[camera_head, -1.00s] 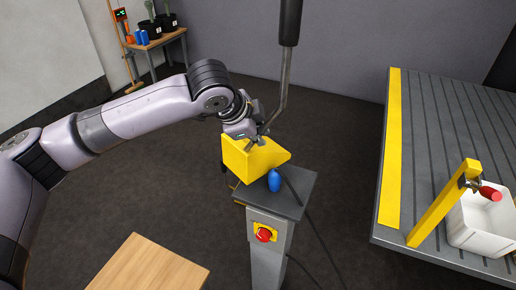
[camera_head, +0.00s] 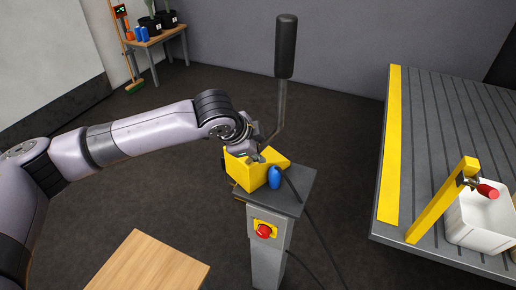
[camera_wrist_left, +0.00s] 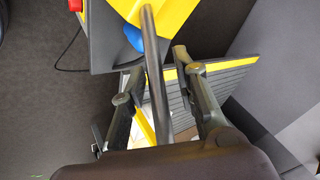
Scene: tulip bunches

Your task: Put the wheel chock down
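The yellow wheel chock (camera_head: 243,173) sits on the dark top of a pedestal (camera_head: 302,180); its near part also shows in the left wrist view (camera_wrist_left: 178,14). A bent metal rod (camera_head: 281,105) with a black grip (camera_head: 286,45) rises from it. My left gripper (camera_head: 262,155) is low over the chock, by the foot of the rod. In the left wrist view its two fingers (camera_wrist_left: 155,75) stand apart, with the rod between them and a gap visible on each side. The contact under the chock is hidden. My right gripper is not in view.
A blue object (camera_head: 274,178) is beside the chock, and a red button (camera_head: 263,231) is on the pedestal's front. A grooved platform (camera_head: 440,120) with a yellow post (camera_head: 435,210) and white bin (camera_head: 475,235) stands right. A wooden tabletop (camera_head: 145,268) is at the front.

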